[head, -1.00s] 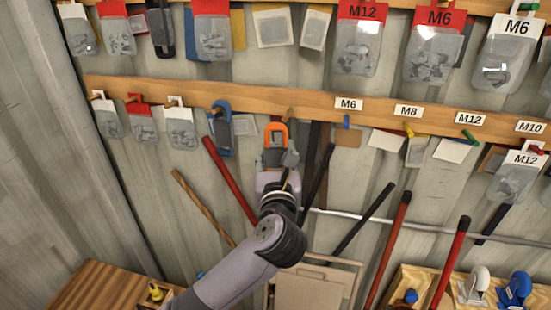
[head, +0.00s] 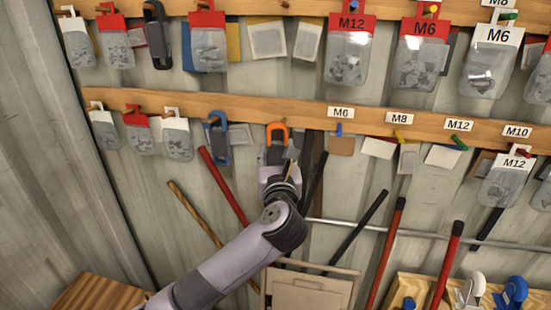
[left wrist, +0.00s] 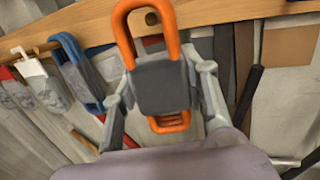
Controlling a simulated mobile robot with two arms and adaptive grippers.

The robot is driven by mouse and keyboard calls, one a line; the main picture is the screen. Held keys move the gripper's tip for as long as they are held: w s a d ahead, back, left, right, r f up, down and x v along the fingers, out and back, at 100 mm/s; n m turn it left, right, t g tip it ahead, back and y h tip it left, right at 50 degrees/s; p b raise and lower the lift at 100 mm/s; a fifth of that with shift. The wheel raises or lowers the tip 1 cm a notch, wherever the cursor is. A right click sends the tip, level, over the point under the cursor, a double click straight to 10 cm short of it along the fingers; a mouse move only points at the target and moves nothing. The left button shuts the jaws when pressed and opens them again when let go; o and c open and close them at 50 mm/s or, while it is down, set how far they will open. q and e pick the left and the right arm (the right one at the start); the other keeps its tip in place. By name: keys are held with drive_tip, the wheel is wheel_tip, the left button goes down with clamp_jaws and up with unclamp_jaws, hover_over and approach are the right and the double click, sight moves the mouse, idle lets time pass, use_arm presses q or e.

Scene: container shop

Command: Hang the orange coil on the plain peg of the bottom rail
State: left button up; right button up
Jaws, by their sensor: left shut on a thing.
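The orange coil (head: 277,128) is a cord loop with a dark grey band around its middle. It is upright in front of the bottom rail (head: 190,112). My left gripper (head: 277,158) is shut on the grey band, with the orange loop standing up above the fingers. In the left wrist view the orange coil (left wrist: 176,42) shows its open loop. The round end of a plain wooden peg (left wrist: 151,18) shows inside that loop; whether the loop is around the peg or in front of it I cannot tell. My right gripper is out of view.
A blue coil (head: 218,130) hangs on the rail just left of the orange one, with bags of parts further left. Coloured pegs with M labels continue to the right. Long-handled tools (head: 222,185) lean against the wall below.

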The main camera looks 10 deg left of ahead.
use_arm(q)
drive_tip(key=shift+w+f, duration=0.1)
drive_tip(key=shift+w, duration=0.5)
drive_tip(key=shift+w+b, duration=0.4)
drive_tip(key=shift+w, duration=0.8)
drive_tip(key=shift+w+f+b, duration=0.25)
drive_tip(key=shift+w+b, duration=0.05)
drive_tip(key=shift+w, duration=0.3)
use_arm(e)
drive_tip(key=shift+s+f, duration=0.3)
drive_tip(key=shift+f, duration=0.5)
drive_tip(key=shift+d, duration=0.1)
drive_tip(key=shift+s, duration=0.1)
use_arm(q)
drive_tip(key=o, duration=1.3)
